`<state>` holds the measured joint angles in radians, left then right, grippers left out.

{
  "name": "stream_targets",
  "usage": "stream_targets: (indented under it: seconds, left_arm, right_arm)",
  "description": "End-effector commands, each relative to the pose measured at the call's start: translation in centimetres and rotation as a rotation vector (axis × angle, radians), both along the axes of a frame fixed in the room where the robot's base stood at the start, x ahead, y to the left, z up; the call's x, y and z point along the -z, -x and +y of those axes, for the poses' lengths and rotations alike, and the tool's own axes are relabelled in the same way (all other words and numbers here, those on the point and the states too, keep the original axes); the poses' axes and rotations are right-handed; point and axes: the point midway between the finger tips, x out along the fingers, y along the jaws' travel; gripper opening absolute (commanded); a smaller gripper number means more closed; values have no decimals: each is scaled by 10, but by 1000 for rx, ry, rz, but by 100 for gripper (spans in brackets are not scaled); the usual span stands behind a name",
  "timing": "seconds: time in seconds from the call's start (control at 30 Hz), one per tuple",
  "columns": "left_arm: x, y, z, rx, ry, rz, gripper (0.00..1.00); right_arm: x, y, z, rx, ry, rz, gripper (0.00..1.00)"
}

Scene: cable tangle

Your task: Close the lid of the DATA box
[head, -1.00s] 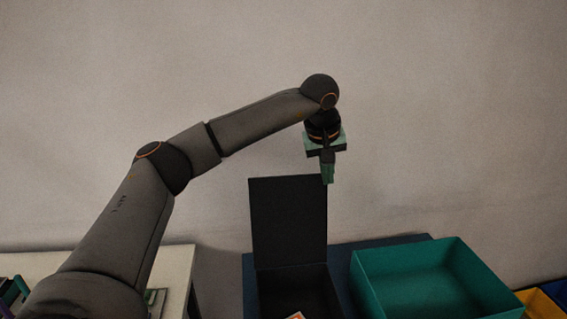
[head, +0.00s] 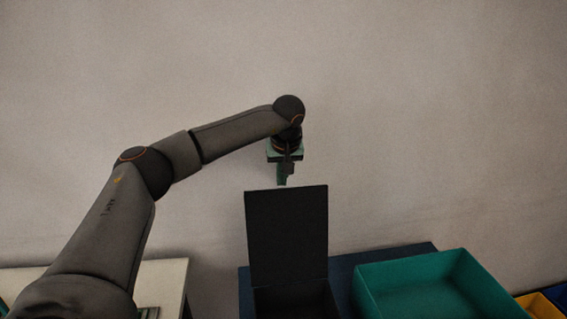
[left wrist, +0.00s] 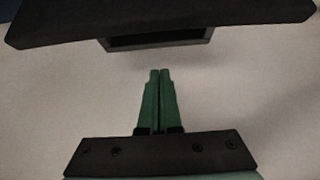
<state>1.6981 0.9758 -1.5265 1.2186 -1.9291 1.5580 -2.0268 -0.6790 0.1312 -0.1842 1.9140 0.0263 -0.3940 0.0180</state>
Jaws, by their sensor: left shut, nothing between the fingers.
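The black box, which I take to be the DATA box, stands on a dark blue surface at the bottom middle of the head view; its lid (head: 287,238) is up, near vertical. No label is readable. My left gripper (head: 282,182) is shut and empty, pointing down just above and seemingly behind the lid's top edge. In the left wrist view its green fingers (left wrist: 158,100) are together, with the dark lid (left wrist: 160,20) across the top of the picture and a gap between. The box's inside is mostly cut off by the lower edge of the head view. My right gripper is not in view.
A green open bin (head: 430,287) stands right of the box on the dark blue table (head: 415,249). A yellow bin (head: 540,304) is at the far right. A pale table (head: 165,278) is at the left. A plain wall is behind.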

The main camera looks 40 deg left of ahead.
Motion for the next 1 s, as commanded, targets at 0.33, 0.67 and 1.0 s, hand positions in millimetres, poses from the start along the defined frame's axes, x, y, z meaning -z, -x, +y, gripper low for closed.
stream_targets:
  seconds: [0.33,0.67,1.0]
  left_arm:
    - [-3,18,-23,3,-1,0,0]
    - [-4,23,-29,1,0,0,0]
    - [-5,23,-27,0,-3,-4,0]
  right_arm:
    - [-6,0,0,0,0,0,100]
    - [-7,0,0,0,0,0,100]
    - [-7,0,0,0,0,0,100]
